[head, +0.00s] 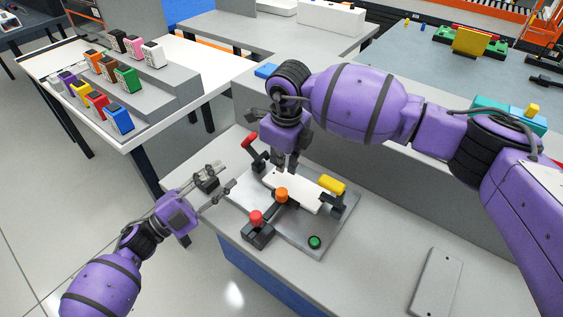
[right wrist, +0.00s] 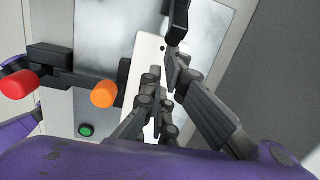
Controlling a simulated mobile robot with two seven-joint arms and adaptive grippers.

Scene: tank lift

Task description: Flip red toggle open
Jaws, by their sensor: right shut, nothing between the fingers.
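A grey plate (head: 285,232) holds a white block (head: 305,194) and several black clamps. One clamp at the back left has a red handle (head: 249,141), tilted up. At the front left is a red knob (head: 256,217) on a black base, with an orange knob (head: 281,195) beside the block. Both knobs show in the right wrist view, red (right wrist: 18,85) and orange (right wrist: 104,94). My right gripper (head: 288,166) is shut and empty above the block, right of the red handle. My left gripper (head: 228,177) is open and empty left of the plate.
A yellow handle (head: 332,185) stands at the plate's right and a green button (head: 314,242) at its front. A grey slab (head: 436,283) lies on the table at right. A side table holds several coloured switches. Bare table lies between plate and slab.

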